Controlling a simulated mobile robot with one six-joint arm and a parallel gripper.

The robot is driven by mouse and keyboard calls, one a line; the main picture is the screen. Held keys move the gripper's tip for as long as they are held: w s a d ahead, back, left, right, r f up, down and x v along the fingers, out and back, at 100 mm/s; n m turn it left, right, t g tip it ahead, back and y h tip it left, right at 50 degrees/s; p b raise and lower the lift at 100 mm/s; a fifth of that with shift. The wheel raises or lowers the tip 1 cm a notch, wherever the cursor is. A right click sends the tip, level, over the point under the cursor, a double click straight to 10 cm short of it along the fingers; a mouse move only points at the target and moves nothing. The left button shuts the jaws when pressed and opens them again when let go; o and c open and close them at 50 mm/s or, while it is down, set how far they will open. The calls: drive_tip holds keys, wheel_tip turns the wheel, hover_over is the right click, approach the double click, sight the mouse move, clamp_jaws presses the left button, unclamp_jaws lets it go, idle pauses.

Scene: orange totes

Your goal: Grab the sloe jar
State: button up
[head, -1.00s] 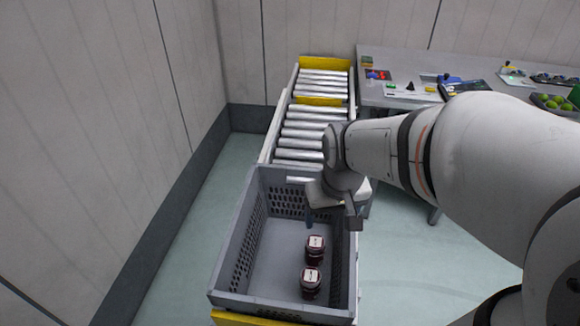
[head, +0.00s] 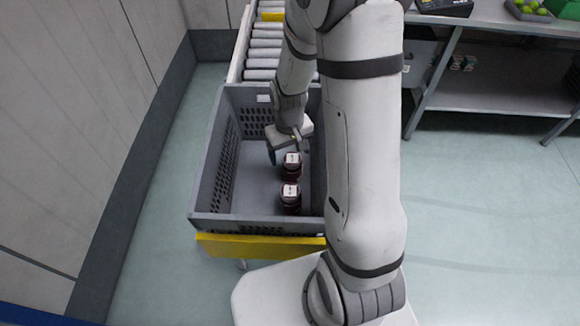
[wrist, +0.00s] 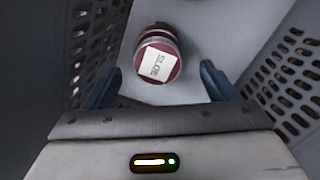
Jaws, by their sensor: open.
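A dark red jar with a white label reading SLOE, the sloe jar (wrist: 158,62), stands on the tote floor in the wrist view. My gripper (wrist: 160,77) is open, with one blue finger on each side of the jar's near end and gaps between. In the head view my gripper (head: 287,150) is inside the grey tote (head: 212,165), just above and beside the farther of two dark red jars (head: 292,172). The nearer jar (head: 290,203) stands close by. Their labels are too small to read in the head view.
The tote's perforated walls rise close on both sides of my gripper. A roller conveyor (head: 262,62) runs behind the tote, and a grey table (head: 490,28) stands at the back right. The tote floor left of the jars is clear.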

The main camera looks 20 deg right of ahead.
sight(292, 158)
drive_tip(key=f, duration=0.3)
drive_tip(key=shift+s+d+f, duration=0.2)
drive_tip(key=shift+s+f, duration=0.15)
drive_tip(key=shift+f, duration=0.6)
drive_tip(key=c, duration=1.3)
drive_tip(key=shift+r, duration=0.15)
